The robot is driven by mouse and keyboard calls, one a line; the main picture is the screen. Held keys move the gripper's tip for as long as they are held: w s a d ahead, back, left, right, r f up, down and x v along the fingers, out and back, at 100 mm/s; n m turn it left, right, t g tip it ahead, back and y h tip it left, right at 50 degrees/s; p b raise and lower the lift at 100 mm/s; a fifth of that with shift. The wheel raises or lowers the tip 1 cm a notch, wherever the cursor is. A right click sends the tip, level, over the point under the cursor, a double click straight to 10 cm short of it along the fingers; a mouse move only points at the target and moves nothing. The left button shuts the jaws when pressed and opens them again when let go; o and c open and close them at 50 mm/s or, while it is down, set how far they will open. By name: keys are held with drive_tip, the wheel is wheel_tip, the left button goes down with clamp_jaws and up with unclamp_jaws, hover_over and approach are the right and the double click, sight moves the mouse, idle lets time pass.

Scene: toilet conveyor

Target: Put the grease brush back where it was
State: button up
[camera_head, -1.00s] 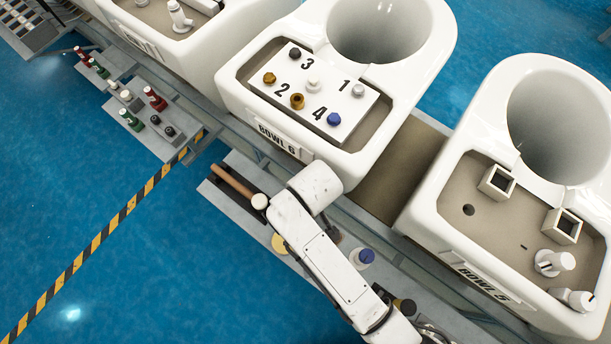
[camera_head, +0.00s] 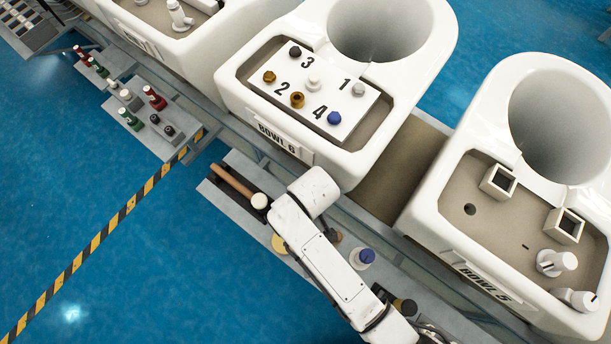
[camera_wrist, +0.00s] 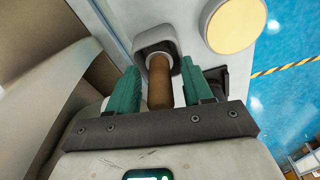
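The grease brush (camera_wrist: 159,82) shows in the wrist view as a brown wooden handle with a pale collar. Its collar end sits in the opening of a grey holder (camera_wrist: 143,38); the bristles are hidden. My gripper (camera_wrist: 163,85) has two green fingers, one on each side of the handle. A narrow gap shows between the handle and each finger, so the gripper is open around it. In the head view my white arm hides the gripper and most of the brush; a small brown part (camera_head: 337,237) beside the arm may be its handle.
A yellow disc (camera_head: 279,244) is beside the holder. A wooden-handled tool (camera_head: 233,180) lies on the grey shelf to the left, and a blue-topped white piece (camera_head: 364,257) stands to the right. The bowl 6 fixture (camera_head: 232,92) is close behind the arm.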

wheel_tip(320, 180, up, 12)
drive_tip(key=s+d+p, duration=0.1)
idle(0.5)
drive_tip(key=shift+r, duration=0.1)
